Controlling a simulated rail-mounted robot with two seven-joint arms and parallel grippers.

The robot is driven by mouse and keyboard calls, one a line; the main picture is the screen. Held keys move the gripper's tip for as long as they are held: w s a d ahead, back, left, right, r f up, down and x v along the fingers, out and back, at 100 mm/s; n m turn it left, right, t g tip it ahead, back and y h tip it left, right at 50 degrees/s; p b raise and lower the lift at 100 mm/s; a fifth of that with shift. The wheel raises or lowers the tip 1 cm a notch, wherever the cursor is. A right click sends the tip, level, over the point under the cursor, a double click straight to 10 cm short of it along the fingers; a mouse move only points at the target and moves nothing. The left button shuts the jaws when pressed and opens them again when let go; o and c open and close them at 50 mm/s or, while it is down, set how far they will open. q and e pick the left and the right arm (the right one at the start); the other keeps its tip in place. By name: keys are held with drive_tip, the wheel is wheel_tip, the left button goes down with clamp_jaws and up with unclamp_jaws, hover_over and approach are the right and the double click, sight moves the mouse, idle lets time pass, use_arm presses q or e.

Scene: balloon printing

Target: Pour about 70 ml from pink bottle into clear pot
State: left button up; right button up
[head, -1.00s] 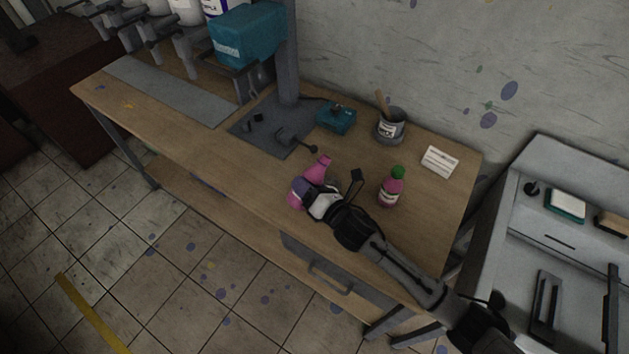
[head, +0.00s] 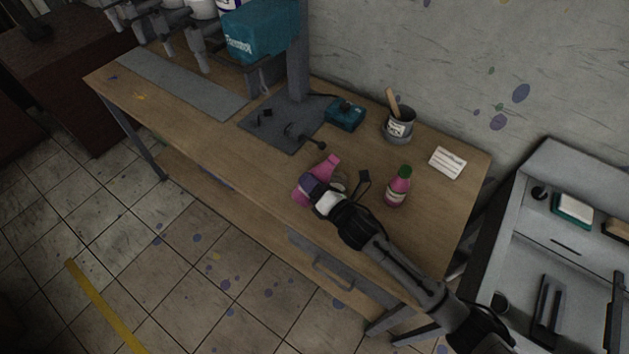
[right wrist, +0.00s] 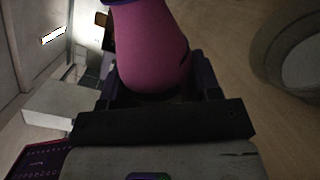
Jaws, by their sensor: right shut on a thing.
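My right gripper (head: 314,188) is shut on a pink bottle (head: 329,167) with no cap in sight. The bottle leans, its neck pointing to the upper right in the head view. In the right wrist view the bottle's pink, rounded body (right wrist: 150,48) stands between the fingers. A round, see-through vessel (head: 342,180), which looks like the clear pot, is close beside the gripper on the table and partly hidden by it. A round grey rim (right wrist: 290,50) at the right of the wrist view may be the same pot. I see no liquid flowing. My left gripper is not in view.
A second pink bottle with a green cap (head: 399,188) stands to the right of my gripper. A tin with a wooden stick (head: 399,127), a white card (head: 448,162) and a teal box (head: 345,114) are behind. A dark plate (head: 283,127) lies left on the wooden table (head: 220,150).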

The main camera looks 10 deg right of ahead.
drive_tip(key=shift+a+m, duration=0.15)
drive_tip(key=shift+m, duration=0.25)
drive_tip(key=shift+f, duration=0.1)
idle(0.3)
drive_tip(key=shift+s+a+f+m+p, duration=0.15)
drive_tip(key=shift+m+p, duration=0.1)
drive_tip(key=shift+m, duration=0.15)
drive_tip(key=shift+w+f+m+p, duration=0.1)
drive_tip(key=shift+m+p, duration=0.1)
drive_tip(key=shift+m, duration=0.2)
drive_tip(key=shift+s, duration=0.1)
idle(0.4)
drive_tip(key=shift+a+f+m, duration=0.1)
drive_tip(key=shift+f+m, duration=0.25)
drive_tip(key=shift+m, duration=0.45)
drive_tip(key=shift+f+m, duration=0.15)
drive_tip(key=shift+m, duration=0.25)
drive_tip(key=shift+f+m+p, duration=0.2)
drive_tip(key=shift+m+p, duration=0.1)
drive_tip(key=shift+m, duration=0.1)
idle(0.5)
idle(0.8)
